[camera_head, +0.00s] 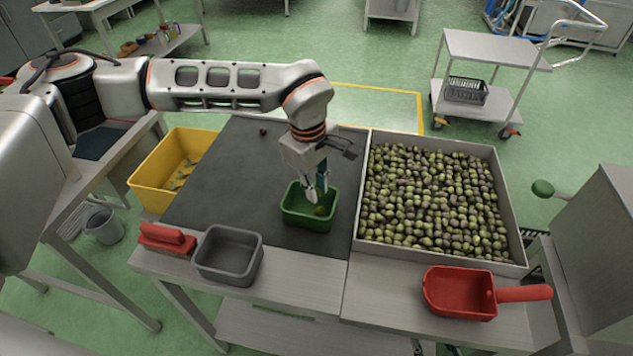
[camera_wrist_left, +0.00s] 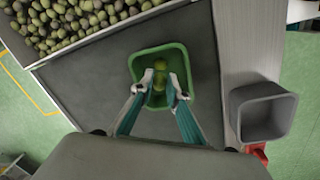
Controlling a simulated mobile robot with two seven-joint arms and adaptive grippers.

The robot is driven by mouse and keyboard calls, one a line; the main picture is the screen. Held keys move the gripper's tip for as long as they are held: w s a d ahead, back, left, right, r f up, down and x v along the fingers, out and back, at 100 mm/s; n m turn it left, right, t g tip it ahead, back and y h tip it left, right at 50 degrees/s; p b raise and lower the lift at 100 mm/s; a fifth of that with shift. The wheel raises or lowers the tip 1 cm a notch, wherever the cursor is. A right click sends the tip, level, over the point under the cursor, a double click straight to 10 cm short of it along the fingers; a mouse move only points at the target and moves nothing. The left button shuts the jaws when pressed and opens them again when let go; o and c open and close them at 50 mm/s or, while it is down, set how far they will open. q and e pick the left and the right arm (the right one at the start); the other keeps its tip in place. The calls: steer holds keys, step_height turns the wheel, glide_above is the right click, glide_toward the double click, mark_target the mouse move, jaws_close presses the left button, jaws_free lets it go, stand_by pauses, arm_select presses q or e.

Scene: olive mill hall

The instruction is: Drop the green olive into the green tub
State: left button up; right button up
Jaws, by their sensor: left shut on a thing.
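The green tub (camera_head: 309,222) stands on the dark mat near its right edge; it also shows in the left wrist view (camera_wrist_left: 184,121). My left gripper (camera_head: 318,193) points down into the tub's opening. Another yellow-green round shape (camera_wrist_left: 161,63), seemingly an olive, shows just beyond the fingertips against the tub's inside. In the head view a green olive (camera_head: 320,210) shows just below the fingertips. I cannot tell whether the held olive touches the tub's bottom. My right gripper is out of view.
A large tray of olives (camera_head: 510,225) stands right of the tub. A grey bin (camera_head: 229,256), a red-handled brush (camera_head: 166,238) and a red scoop (camera_head: 460,293) lie along the front. A yellow crate (camera_head: 150,182) is at left. A dark olive (camera_head: 263,131) lies on the mostly clear mat (camera_head: 235,170).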

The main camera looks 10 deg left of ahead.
arm_select(q)
step_height(320, 180, down, 2)
steer(key=shift+b, duration=0.4)
steer(key=shift+r, duration=0.1)
steer(key=o, duration=0.8)
steer(key=shift+c, duration=0.2)
step_height(320, 180, up, 12)
steer(key=s, duration=0.1)
steer(key=shift+s+a, duration=0.15)
steer(key=shift+a, duration=0.25)
